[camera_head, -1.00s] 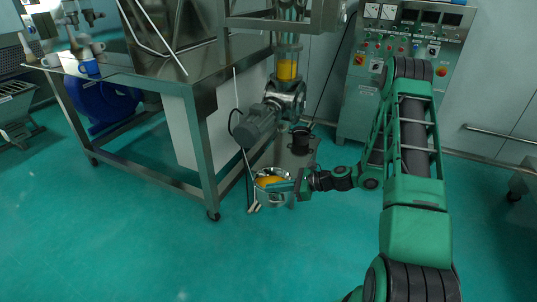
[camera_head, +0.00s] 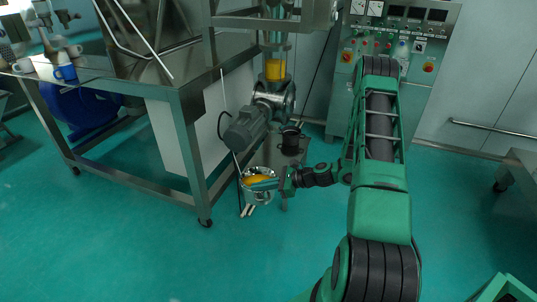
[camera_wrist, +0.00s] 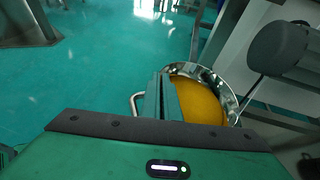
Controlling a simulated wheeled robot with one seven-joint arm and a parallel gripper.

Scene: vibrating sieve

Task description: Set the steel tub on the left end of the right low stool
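The steel tub (camera_head: 262,198) is a round shiny bowl with orange-yellow contents, left of centre in the head view. In the wrist view its rim (camera_wrist: 237,104) and a wire handle (camera_wrist: 135,104) show. My gripper (camera_head: 274,184) is at its right side. Its two fingers (camera_wrist: 165,98) are close together at the tub's near wall and look shut on it. A low steel stool (camera_head: 291,146) is behind the tub, with a dark pot (camera_head: 290,137) on it. The tub overlaps the stool's near part in the picture; whether it rests there I cannot tell.
A grey motor (camera_head: 250,130) hangs close above the tub, also in the wrist view (camera_wrist: 278,46). A steel table (camera_head: 183,92) stands left. A control cabinet (camera_head: 410,75) is behind. Floor is clear front left.

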